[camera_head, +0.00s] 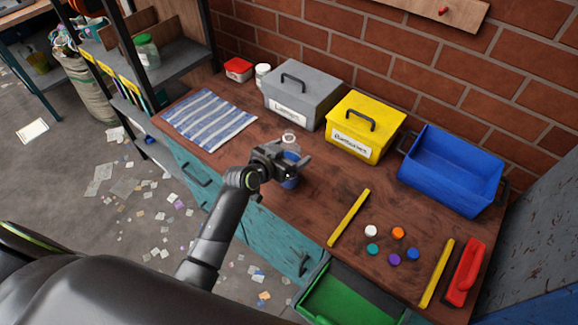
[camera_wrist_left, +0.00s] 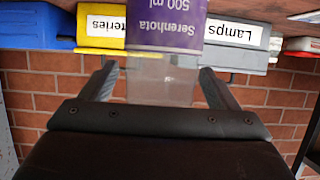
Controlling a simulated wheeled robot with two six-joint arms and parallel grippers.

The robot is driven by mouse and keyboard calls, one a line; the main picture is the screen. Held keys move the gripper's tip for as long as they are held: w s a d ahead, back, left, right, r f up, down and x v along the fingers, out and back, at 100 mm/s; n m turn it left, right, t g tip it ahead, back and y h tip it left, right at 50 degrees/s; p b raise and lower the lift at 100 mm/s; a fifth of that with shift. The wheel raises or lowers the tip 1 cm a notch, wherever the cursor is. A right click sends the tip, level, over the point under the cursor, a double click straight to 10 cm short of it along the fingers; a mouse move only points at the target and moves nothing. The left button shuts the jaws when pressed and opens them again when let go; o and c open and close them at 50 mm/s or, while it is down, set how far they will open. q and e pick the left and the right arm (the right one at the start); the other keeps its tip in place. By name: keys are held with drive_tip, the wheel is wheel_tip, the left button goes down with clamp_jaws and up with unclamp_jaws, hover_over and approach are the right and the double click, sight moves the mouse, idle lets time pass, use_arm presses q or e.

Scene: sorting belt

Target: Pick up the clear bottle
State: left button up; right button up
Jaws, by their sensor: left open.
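The clear bottle (camera_head: 291,149) stands on the brown workbench (camera_head: 262,212), in front of the grey box. It has a whitish top, and its purple label reading "Serenhota 500 ml" shows in the left wrist view (camera_wrist_left: 165,36). My left gripper (camera_head: 288,166) is at the bottle and hides part of its middle. In the left wrist view, which is upside down, the open fingers (camera_wrist_left: 158,72) stand on either side of the clear part of the bottle, with gaps visible. My right gripper is not in view.
A grey lidded box (camera_head: 296,112), a yellow "Batteries" box (camera_head: 356,148) and a blue bin (camera_head: 440,190) line the brick wall. A striped cloth (camera_head: 208,118) lies left. Several coloured caps (camera_head: 393,259) lie between yellow strips (camera_head: 348,217). A red tool (camera_head: 466,271) lies right.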

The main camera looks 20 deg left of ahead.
use_arm(q)
drive_tip(key=c, duration=1.6)
drive_tip(key=shift+r, duration=0.1)
